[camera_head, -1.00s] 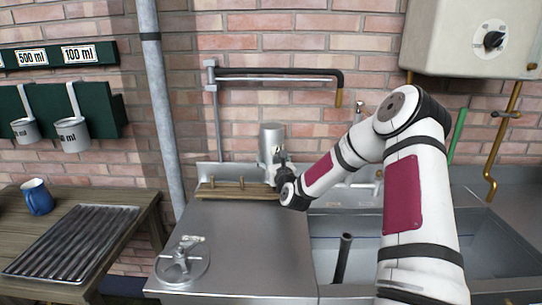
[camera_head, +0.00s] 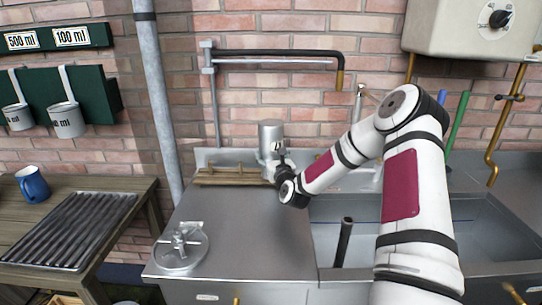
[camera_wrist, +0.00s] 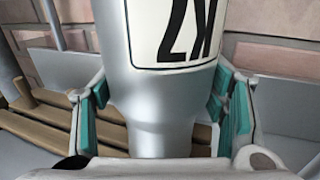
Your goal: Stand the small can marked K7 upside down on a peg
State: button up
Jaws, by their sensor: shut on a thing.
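The small grey can (camera_head: 271,136) is upside down, wide end up and narrow neck down, and looks upright. Its white label with K7 (camera_wrist: 175,30) reads inverted in the wrist view. My gripper (camera_head: 277,163) is shut on the narrower part of the can, with teal pads on both sides in the wrist view (camera_wrist: 160,108). The wooden peg rack (camera_head: 225,180) lies at the back of the steel counter, with pegs (camera_head: 241,168) standing on its left part. The can is over the rack's right end. The can's mouth and any peg beneath it are hidden.
The brick wall and a horizontal pipe (camera_head: 270,56) are behind the can. A sink (camera_head: 400,230) is at right, with a dark upright pipe (camera_head: 343,243). A round metal fitting (camera_head: 181,247) stands on the counter's front left. The counter's middle is clear.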

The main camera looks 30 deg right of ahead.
jog(key=shift+f, duration=0.2)
jog(key=o, duration=1.4)
jog(key=shift+c, duration=0.2)
jog(key=v, duration=1.2)
jog(key=shift+a, duration=0.1)
